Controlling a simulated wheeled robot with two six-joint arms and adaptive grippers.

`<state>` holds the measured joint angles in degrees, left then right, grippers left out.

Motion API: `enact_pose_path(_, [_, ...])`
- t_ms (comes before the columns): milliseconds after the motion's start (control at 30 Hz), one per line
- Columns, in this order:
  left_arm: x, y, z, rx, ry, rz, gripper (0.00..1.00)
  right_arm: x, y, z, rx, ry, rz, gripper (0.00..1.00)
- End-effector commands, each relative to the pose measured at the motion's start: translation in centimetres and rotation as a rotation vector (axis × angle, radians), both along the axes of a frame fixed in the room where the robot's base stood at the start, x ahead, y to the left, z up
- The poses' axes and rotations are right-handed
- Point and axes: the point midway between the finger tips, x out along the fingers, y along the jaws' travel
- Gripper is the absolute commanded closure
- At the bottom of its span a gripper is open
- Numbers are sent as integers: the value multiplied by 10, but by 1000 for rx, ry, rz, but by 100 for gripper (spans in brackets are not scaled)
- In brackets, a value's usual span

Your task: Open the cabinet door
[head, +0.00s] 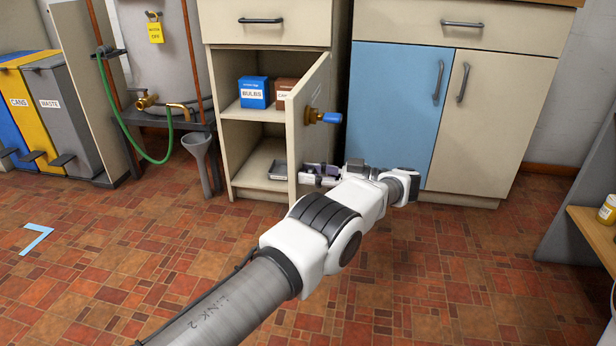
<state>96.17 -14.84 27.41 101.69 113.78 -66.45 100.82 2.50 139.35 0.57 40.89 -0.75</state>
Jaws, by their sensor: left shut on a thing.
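The cream cabinet door (309,85) in the middle of the head view stands swung well open toward me. A brass latch with a blue lever (328,118) sticks out from its outer face. The cabinet (227,146) shows an open inside with a shelf. My left gripper (313,174) is at the lower part of the door, against its outer face, below the blue lever. It is shut on the door, but the exact part it holds is hard to see. My right gripper is not in view.
A blue box (254,92) and a brown box (285,92) stand on the shelf, with a grey tray (278,169) below. A blue door (390,100) is shut to the right. A funnel (198,150) and bins (68,110) are at left. The tiled floor in front is clear.

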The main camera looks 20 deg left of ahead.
Motion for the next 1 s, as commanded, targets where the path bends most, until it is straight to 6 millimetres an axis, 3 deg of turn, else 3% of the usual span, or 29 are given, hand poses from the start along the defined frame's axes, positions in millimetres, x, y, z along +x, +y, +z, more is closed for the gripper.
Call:
enact_pose_path(367, [0,-1,-1,-1,3,3,100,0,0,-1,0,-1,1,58])
enact_pose_path(400, [0,-1,-1,0,2,3,59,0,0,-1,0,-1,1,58])
enact_pose_path(467, [0,-1,-1,0,2,2,41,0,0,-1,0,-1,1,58])
enact_pose_path(800, [0,-1,3,0,0,1,41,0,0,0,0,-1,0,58])
enact_pose_path(1000, [0,-1,37,1,-4,1,41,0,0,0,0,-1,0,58])
